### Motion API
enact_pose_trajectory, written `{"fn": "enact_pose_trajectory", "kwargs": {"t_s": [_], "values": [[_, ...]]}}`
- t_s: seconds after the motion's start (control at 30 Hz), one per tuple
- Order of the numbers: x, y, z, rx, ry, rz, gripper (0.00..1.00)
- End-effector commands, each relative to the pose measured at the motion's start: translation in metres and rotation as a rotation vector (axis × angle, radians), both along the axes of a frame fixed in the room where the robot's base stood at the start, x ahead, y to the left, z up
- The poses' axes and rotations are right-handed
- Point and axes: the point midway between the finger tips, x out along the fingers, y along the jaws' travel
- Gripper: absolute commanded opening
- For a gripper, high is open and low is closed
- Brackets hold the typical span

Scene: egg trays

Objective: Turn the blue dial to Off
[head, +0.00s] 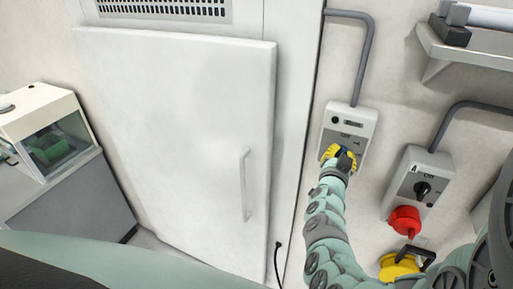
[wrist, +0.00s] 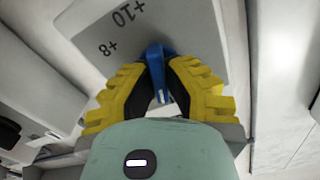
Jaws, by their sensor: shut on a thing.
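The blue dial (wrist: 154,62) shows in the wrist view between the yellow fingers of my gripper (wrist: 158,88). My gripper is shut on it, with a finger on each side. The dial sits on a grey control box (head: 352,122) on the wall, right of the white door. In the wrist view the box face (wrist: 180,25) carries the marks +10 and +8. Other marks on the box are hidden or too small to read. In the head view my gripper (head: 338,154) covers most of the dial, so where its pointer stands cannot be told.
A second grey box (head: 412,170) with a black knob (head: 423,190) hangs to the right. Below it are a red knob (head: 405,221) and a yellow part with a black handle (head: 400,266). A shelf (head: 465,52) is at the upper right. The white door (head: 180,120) has a vertical handle.

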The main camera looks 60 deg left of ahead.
Motion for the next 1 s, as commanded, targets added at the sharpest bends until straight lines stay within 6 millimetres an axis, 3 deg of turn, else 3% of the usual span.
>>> {"fn": "enact_pose_trajectory", "kwargs": {"t_s": [0.43,1.0], "values": [[0.0009,-0.0007,0.0002,-0.231,-0.139,-0.004,0.00],[0.0004,-0.0001,-0.0005,-0.279,-0.168,-0.002,0.00]]}}
